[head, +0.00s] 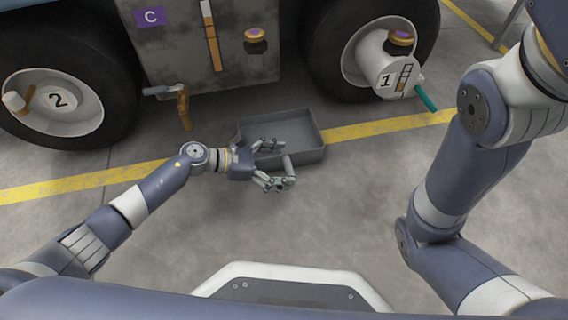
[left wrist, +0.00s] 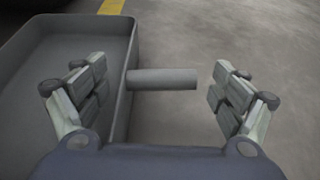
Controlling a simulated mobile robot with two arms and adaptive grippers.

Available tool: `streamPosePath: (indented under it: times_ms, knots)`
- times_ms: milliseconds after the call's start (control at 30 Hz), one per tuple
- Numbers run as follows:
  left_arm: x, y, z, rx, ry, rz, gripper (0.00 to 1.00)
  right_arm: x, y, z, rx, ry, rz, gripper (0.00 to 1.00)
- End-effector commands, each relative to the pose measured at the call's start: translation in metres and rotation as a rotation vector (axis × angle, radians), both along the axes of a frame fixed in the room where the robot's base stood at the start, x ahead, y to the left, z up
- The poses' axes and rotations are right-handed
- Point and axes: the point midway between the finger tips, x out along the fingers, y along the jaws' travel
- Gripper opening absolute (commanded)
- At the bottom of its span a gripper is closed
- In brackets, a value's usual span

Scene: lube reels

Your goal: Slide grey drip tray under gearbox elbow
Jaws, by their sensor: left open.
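The grey drip tray (head: 312,140) sits on the floor across the yellow line, in front of the grey machine body. It also shows at the left of the left wrist view (left wrist: 128,70), with a short grey bar handle (left wrist: 165,79) sticking out from its side. My left gripper (head: 284,164) is open at the near side of the tray. In the left wrist view its fingers (left wrist: 160,97) are spread on either side of the handle, with no contact visible. The gearbox elbow seems to be the brown downturned spout (head: 184,107) under the machine, left of the tray. My right gripper is out of view.
Wheel 2 (head: 58,98) stands at the left and wheel 1 (head: 388,72) at the right, with a teal-tipped part (head: 426,96) sticking out. The machine body (head: 240,68) overhangs behind the tray. The floor in front is clear.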

Motion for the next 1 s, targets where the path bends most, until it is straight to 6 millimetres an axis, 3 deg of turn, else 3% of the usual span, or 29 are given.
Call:
streamPosePath:
  times_ms: [400, 600, 867, 1000]
  knots:
    - [-0.022, 0.075, 0.031, 0.004, -0.002, 0.001, 0.9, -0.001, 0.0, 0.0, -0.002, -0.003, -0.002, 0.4]
    - [-0.029, 0.096, 0.041, 0.001, -0.001, 0.001, 0.9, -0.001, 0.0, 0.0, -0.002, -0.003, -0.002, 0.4]
    - [-0.03, 0.099, 0.045, -0.003, -0.002, 0.0, 0.9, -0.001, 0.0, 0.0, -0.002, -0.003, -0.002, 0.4]
    - [-0.039, 0.08, 0.067, -0.072, 0.044, -0.002, 0.9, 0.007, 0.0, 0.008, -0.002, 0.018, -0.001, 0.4]
